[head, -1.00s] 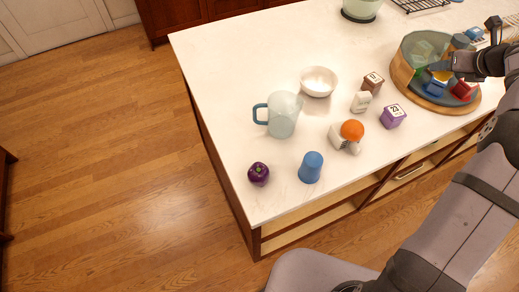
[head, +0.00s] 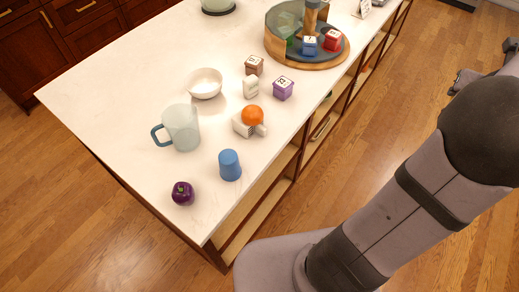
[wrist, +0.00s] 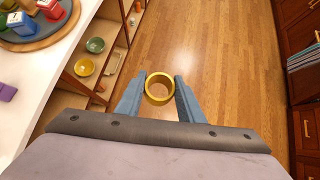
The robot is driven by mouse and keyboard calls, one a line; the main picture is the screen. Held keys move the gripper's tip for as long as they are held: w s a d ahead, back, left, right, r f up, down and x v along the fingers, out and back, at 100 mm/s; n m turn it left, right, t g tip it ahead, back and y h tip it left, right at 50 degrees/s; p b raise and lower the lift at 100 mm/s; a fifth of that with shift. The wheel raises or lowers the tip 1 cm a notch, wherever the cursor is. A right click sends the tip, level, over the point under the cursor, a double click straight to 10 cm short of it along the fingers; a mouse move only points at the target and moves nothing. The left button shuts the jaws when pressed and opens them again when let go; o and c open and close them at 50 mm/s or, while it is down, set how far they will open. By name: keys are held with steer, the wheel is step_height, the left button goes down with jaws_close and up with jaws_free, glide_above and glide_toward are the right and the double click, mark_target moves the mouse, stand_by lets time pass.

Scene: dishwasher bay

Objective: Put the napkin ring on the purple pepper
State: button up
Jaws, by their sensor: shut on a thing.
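The purple pepper (head: 182,193) stands near the front left corner of the white counter in the head view, with nothing on it. The napkin ring (wrist: 160,88) is a yellow band in the wrist view. My gripper (wrist: 160,92) is shut on it, one blue finger on each side, and the ring's opening faces the camera. Wooden floor shows through and around the ring, so it is held out past the counter's edge. My gripper and the ring are out of the head view, and the pepper is out of the wrist view.
Near the pepper stand a blue cup (head: 230,165) and a pitcher (head: 182,128). Behind are an orange (head: 252,115) on a white item, a white bowl (head: 205,83), a purple block (head: 283,88) and a round tray (head: 325,62) with blocks. Open shelves (wrist: 97,70) lie below the counter.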

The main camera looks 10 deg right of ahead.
steer(key=s+a+f+m+h, duration=0.1)
steer(key=s+a+f, duration=0.1)
steer(key=s, duration=0.4)
steer(key=s+a+f, duration=0.2)
steer(key=s+a, duration=0.1)
steer(key=s, duration=0.3)
steer(key=w+a+f+n+t+y, duration=0.2)
steer(key=w+a+n+y, duration=0.65)
steer(key=w+a, duration=0.9)
steer(key=w+a+n+g+y, duration=0.2)
steer(key=a+n, duration=0.3)
steer(key=a, duration=0.6)
steer(key=w+a+n+g+y, duration=0.25)
steer(key=a+n, duration=0.25)
steer(key=a, duration=0.5)
steer(key=r+n+g+p, duration=0.1)
steer(key=n+g, duration=0.9)
steer(key=n, duration=0.5)
glide_above(182, 191)
steer(key=shift+y, duration=0.3)
steer(key=shift+f+p, duration=1)
steer(key=shift+f, duration=3.9)
